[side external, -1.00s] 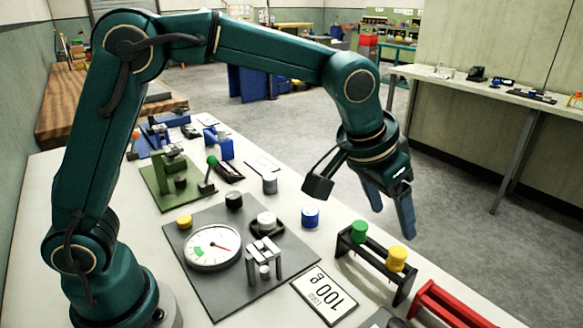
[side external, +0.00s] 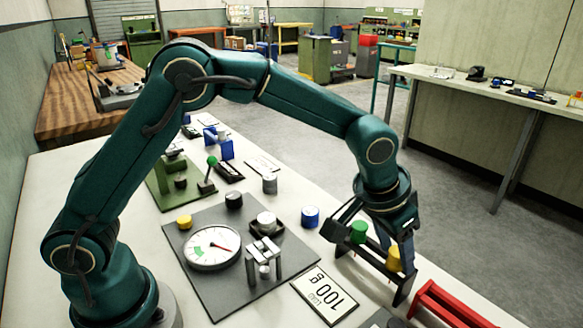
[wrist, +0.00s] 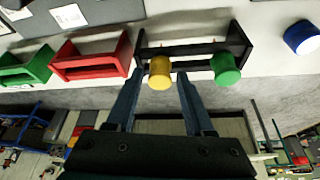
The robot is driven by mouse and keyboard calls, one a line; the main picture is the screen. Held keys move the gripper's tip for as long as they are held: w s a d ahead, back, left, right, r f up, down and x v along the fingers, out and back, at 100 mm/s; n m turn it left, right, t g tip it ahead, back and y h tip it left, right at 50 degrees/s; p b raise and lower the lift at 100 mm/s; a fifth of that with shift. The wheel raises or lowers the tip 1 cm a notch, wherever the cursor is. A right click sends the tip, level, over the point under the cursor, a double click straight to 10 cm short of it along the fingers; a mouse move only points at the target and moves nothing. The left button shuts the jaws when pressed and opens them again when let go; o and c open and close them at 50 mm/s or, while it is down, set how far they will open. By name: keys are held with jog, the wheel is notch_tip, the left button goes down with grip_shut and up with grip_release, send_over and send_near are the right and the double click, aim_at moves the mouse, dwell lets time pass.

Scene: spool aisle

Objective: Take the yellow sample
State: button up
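The yellow sample (side external: 394,262) stands in a black rack (side external: 345,245), beside a green sample (side external: 358,232) in the same rack. My gripper (side external: 398,243) is low over the rack at the yellow sample and partly covers it. In the wrist view the yellow sample (wrist: 160,74) lies between the tips of my two spread fingers, with a gap on each side. The gripper is open and empty. The green sample (wrist: 225,70) is outside the right finger. A smaller yellow piece (side external: 184,221) sits on the grey plate by the dial.
A red rack (side external: 445,305) stands close to the black rack; a green rack (wrist: 28,68) is beyond it. A dial gauge (side external: 211,245) sits on a grey plate.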

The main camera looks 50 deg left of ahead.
grip_shut()
